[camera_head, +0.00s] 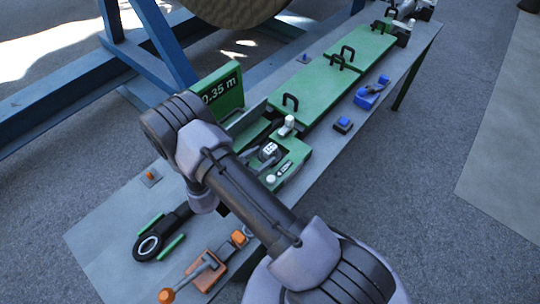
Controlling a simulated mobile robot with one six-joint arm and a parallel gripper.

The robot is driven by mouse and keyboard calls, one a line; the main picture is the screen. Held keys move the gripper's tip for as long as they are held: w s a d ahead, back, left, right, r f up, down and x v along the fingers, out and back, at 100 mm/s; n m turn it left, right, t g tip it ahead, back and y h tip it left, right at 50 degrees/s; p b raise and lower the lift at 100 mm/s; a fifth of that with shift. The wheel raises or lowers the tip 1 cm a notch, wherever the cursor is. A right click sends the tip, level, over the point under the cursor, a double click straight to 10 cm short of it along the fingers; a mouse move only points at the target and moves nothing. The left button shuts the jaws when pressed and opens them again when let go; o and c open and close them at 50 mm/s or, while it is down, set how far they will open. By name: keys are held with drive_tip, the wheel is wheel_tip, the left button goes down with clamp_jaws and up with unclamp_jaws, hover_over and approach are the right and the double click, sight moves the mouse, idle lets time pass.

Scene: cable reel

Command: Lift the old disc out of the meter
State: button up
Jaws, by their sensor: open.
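The meter appears to be the green unit on the bench: a raised panel (222,95) reading "0.35 m" and, beside it, a low green block (292,166) with white and grey fittings. My arm crosses in front of this unit and covers its left part. I cannot make out the old disc in the meter.
An orange-handled tool (183,286) lies on an orange block near the bench's front edge. Green lidded sections (310,92) with black handles run toward the back. Blue items (370,92) stand right of them. A blue frame (150,45) and reel are behind. The bench's left corner is bare.

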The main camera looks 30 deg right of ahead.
sight(265, 153)
drive_tip(key=b+x, duration=0.1)
drive_tip(key=x, duration=0.4)
drive_tip(key=shift+w, duration=0.15)
drive_tip(key=shift+a+r, duration=0.1)
drive_tip(key=shift+c, duration=0.4)
clamp_jaws()
drive_tip(key=shift+r, duration=0.15)
